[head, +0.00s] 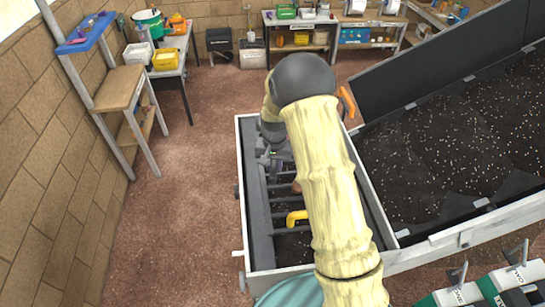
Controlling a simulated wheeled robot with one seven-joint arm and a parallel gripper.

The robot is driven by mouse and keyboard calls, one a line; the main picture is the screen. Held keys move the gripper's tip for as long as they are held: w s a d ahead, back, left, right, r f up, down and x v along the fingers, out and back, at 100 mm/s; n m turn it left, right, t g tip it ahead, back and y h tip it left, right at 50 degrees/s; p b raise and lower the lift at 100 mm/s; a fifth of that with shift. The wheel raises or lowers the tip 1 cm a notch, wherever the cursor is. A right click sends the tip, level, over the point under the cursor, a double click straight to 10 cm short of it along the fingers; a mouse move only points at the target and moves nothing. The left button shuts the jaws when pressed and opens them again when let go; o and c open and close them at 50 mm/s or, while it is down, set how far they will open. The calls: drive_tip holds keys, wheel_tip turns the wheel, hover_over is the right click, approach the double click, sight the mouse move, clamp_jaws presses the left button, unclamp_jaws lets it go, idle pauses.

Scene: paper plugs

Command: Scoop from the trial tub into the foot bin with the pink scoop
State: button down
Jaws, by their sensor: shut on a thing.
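My gripper (275,165) points down into a long pale-framed trough (248,235) with dark bars across it. The fingertips are small and partly hidden. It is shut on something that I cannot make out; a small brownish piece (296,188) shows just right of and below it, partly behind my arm. No clearly pink scoop shows. A yellow handle-like thing (297,218) lies over the bars. I cannot tell which container is the trial tub or the foot bin.
A large dark bed with pale specks (440,150) fills the right side. An orange handle (347,103) stands at the trough's far right. A teal rounded thing (285,291) is at the bottom edge. Shelves (122,88) stand at left. The brown floor (185,220) left of the trough is clear.

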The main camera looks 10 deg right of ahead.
drive_tip(key=shift+w, duration=0.1)
drive_tip(key=shift+s+r, duration=0.1)
drive_tip(key=shift+s, duration=0.15)
drive_tip(key=shift+w+f+b, duration=0.15)
drive_tip(key=shift+f+b, duration=0.2)
drive_tip(key=shift+f, duration=0.25)
wheel_tip(320, 180, down, 3)
drive_tip(key=y+b, duration=0.1)
drive_tip(key=b, duration=0.2)
drive_tip(key=shift+d+r, duration=0.1)
drive_tip(key=shift+r, duration=0.05)
drive_tip(key=shift+r+y, duration=0.15)
drive_tip(key=shift+y, duration=0.25)
drive_tip(key=shift+a, duration=0.2)
